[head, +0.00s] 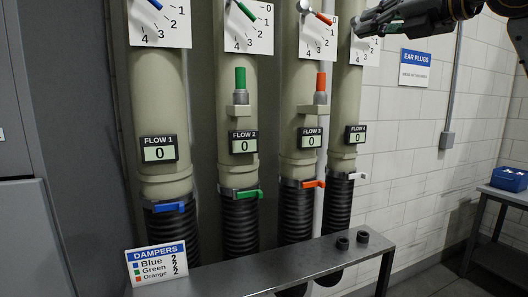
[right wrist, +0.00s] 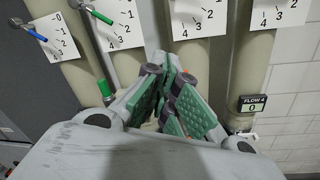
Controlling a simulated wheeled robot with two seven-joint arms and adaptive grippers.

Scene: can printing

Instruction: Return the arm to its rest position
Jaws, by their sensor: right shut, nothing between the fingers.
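My right gripper (head: 366,21) is at the top right of the head view, in front of the rightmost dial card (head: 366,50) and partly covering it. Its arm comes in from the upper right. In the right wrist view the green-padded fingers (right wrist: 174,78) are closed together with nothing between them. They point toward the ducts and dial cards, and I cannot tell whether they touch anything. My left gripper is not in view.
Several beige ducts (head: 156,100) stand along the wall, with FLOW displays (head: 159,149) reading 0. Blue (head: 168,207), green and orange damper handles show on them. A metal bench (head: 270,266) stands in front with a DAMPERS sign (head: 156,263). A blue box (head: 509,179) sits at right.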

